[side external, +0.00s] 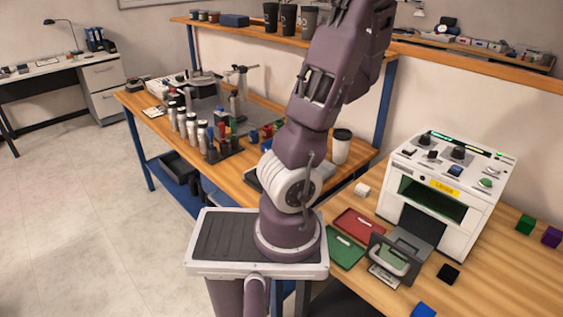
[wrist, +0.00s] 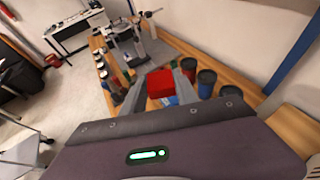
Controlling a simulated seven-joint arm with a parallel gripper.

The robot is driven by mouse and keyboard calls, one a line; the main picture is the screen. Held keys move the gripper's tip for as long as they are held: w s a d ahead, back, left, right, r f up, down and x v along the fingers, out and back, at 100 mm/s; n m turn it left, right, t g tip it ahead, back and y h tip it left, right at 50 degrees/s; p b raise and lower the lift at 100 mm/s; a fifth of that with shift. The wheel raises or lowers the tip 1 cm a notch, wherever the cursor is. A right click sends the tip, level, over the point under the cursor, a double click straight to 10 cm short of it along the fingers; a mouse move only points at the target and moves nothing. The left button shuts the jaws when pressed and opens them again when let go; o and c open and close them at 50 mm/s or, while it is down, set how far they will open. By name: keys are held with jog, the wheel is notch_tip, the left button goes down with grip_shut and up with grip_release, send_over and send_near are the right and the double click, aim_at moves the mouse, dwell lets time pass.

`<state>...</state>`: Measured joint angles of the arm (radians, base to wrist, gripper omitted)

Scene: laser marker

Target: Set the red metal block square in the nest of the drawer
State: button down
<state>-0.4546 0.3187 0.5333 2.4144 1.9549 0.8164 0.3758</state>
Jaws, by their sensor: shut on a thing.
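The red metal block (wrist: 160,84) shows in the wrist view between the two grey fingers of my gripper (wrist: 161,90). In the side view my arm rises out of the top of the picture, so my gripper and the block are not seen there. The white laser marker (side external: 480,197) stands on the bench at right. Its drawer (side external: 408,243) appears pulled out at the front, with a handle frame at its near end. I cannot make out the nest.
A red tray (side external: 358,226) and a green tray (side external: 344,251) lie left of the drawer. A black block (side external: 448,273) and a blue block (side external: 423,310) lie to its right. A white cup (side external: 341,147) stands behind. Bottles (side external: 190,127) crowd the left bench.

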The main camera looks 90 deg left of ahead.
jog(key=shift+n+g, duration=0.3)
jog(key=f, duration=0.9)
jog(key=s+f, duration=0.1)
jog(key=f, duration=0.9)
jog(key=s+f, duration=0.1)
jog(key=f, duration=0.9)
jog(key=shift+s+a+f, duration=0.1)
jog(key=shift+f, duration=0.15)
jog(key=shift+f, duration=0.1)
jog(key=c, duration=1.3)
grip_release()
jog(key=shift+o, duration=0.5)
